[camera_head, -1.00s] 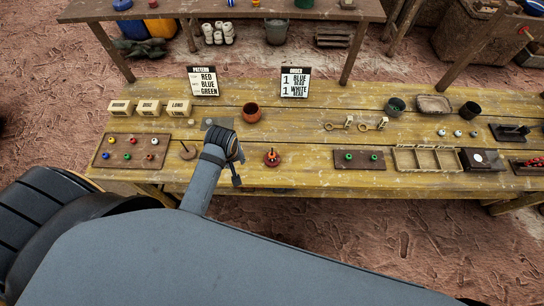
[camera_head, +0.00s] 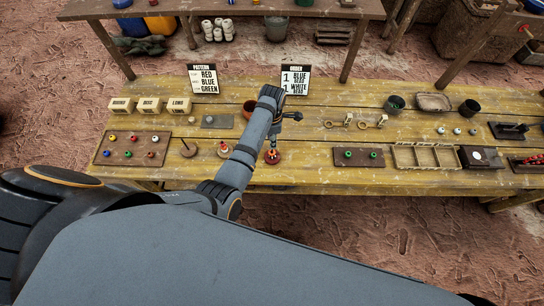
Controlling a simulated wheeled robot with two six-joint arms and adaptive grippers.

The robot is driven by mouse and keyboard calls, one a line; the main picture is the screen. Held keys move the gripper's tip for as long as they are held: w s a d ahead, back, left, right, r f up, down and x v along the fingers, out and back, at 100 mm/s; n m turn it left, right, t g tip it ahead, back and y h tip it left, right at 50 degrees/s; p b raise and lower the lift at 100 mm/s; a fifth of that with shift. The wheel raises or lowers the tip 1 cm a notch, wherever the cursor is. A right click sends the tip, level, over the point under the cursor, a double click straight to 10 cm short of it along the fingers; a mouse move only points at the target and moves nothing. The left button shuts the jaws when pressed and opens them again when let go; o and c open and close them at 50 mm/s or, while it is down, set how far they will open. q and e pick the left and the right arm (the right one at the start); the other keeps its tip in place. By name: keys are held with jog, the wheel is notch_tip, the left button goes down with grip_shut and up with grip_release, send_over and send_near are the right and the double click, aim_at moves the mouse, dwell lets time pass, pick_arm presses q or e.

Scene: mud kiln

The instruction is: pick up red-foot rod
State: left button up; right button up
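A small red-footed piece (camera_head: 272,157) stands near the front edge of the yellow table; it appears to be the red-foot rod. My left arm reaches in from the left, with its gripper (camera_head: 276,142) pointing down over this piece. The fingers hide its upper part. They are too small to show whether they are open or shut, or touching it. Left of my forearm are a round base with a bare upright peg (camera_head: 188,149) and another with a reddish top (camera_head: 224,151). My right gripper is not in view.
A tray of coloured beads (camera_head: 132,150) lies at left, and a board with two green pieces (camera_head: 359,157) at right. A divided wooden frame (camera_head: 426,157) is farther right. My forearm partly hides a terracotta pot (camera_head: 249,107). Two signs, PATTERN (camera_head: 203,78) and ORDER (camera_head: 296,80), stand behind.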

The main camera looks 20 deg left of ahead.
aim_at(272, 152)
pick_arm(q)
jog(key=shift+w+f, duration=0.1)
jog(key=shift+f, duration=1)
notch_tip(272, 152, down, 4)
jog(key=b, duration=0.2)
jog(key=shift+f+b, duration=0.25)
jog(key=shift+b, duration=0.15)
jog(key=shift+f+b, duration=0.3)
jog(key=shift+w+r, duration=0.1)
jog(key=shift+r, duration=0.1)
jog(key=shift+c, duration=0.4)
jog(key=c, duration=0.5)
grip_shut()
